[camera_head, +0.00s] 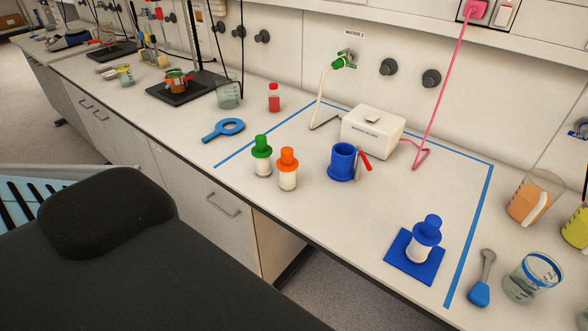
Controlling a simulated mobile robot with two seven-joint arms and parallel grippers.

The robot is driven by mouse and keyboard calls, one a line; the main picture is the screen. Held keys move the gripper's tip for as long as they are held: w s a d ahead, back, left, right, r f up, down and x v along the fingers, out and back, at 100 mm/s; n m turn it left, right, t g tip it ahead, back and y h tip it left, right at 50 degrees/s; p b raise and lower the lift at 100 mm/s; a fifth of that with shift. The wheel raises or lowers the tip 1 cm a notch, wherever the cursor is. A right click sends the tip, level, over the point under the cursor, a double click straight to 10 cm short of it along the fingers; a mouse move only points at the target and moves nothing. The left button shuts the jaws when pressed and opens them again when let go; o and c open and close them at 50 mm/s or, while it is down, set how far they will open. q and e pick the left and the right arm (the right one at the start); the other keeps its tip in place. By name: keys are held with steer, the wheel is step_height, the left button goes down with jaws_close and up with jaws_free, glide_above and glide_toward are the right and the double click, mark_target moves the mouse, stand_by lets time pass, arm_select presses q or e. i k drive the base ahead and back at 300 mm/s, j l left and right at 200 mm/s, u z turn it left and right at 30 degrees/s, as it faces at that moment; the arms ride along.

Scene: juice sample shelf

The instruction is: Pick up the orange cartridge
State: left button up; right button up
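The orange cartridge (287,168) has an orange cap and collar over a white body. It stands upright on the white bench near the front edge. A green-capped cartridge (262,155) stands upright just to its left. A blue-capped cartridge (424,240) stands on a blue square pad (402,265) at the right. Neither of my grippers shows in the head view, and nothing is seen touching the orange cartridge.
Blue tape (472,228) outlines the work area. Inside it stand a blue cup-like holder (342,162) with a red stick beside it and a white box (372,131). Beakers (533,277) stand right. Bench before the blue holder is clear.

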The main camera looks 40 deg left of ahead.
mark_target(288, 164)
steer(key=i+l, duration=0.3)
steer(key=l, duration=0.15)
steer(key=u, duration=1.05)
